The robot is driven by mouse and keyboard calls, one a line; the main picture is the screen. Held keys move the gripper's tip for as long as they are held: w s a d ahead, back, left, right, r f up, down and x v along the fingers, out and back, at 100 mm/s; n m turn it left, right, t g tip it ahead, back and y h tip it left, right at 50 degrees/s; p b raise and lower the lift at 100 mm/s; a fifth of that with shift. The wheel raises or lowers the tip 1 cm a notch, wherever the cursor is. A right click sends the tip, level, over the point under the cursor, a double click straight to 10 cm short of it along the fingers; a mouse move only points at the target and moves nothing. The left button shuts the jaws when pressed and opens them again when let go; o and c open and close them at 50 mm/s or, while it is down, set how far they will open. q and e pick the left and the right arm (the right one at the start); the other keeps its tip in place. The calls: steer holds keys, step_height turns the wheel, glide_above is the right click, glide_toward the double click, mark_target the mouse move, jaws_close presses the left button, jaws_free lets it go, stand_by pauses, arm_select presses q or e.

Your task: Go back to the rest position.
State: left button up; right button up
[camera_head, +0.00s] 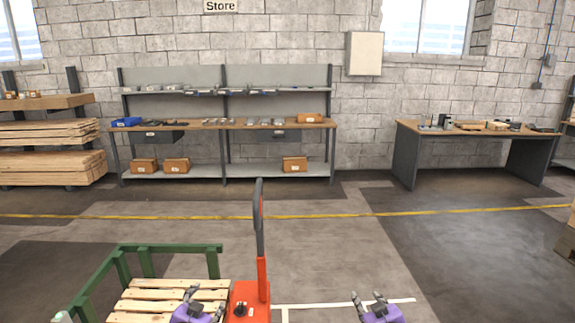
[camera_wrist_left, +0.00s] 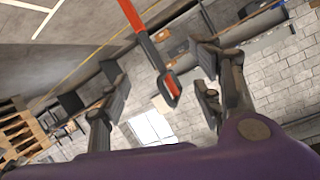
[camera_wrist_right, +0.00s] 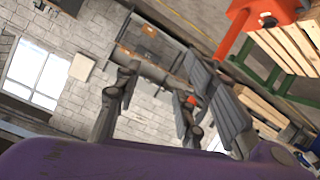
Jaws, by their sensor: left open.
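My left gripper (camera_head: 204,301) is at the bottom of the head view, in front of the slatted pallet and left of the red handle. In the left wrist view (camera_wrist_left: 160,88) its two fingers stand wide apart with nothing between them. My right gripper (camera_head: 368,297) is at the bottom of the head view, to the right of the handle, over bare floor in the picture. In the right wrist view (camera_wrist_right: 158,92) its fingers are also apart and empty. Both grippers have purple bodies. The lower arms are out of the head view.
A red pallet truck (camera_head: 262,280) with a tall dark handle stands between my grippers. A green-railed wooden pallet (camera_head: 165,292) is at left. A workbench with shelves (camera_head: 240,124), a grey table (camera_head: 405,150) and a timber stack (camera_head: 50,160) line the wall.

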arm_select(q)
steer(key=s+d+f+n+g, duration=0.1)
steer(key=s+f+g, duration=0.1)
steer(key=s+f, duration=0.8)
steer(key=s+d+f+n+g, duration=0.1)
steer(key=s+f, duration=0.3)
steer(key=s, duration=1.1)
arm_select(e)
steer(key=s+a+f+m+g, duration=0.1)
steer(key=s+f+g, duration=0.1)
steer(key=s+f, duration=0.8)
steer(key=s+a+f+m+g, duration=0.15)
steer(key=s+f, duration=0.25)
steer(key=s, duration=1.1)
arm_select(q)
steer(key=s+d+f+n+g, duration=0.2)
steer(key=s, duration=2)
arm_select(e)
steer(key=s+a+f+m+g, duration=0.1)
steer(key=s+f, duration=0.1)
steer(key=s, duration=2)
steer(key=shift+a+m+g, duration=0.3)
steer(key=shift+m+g, duration=0.05)
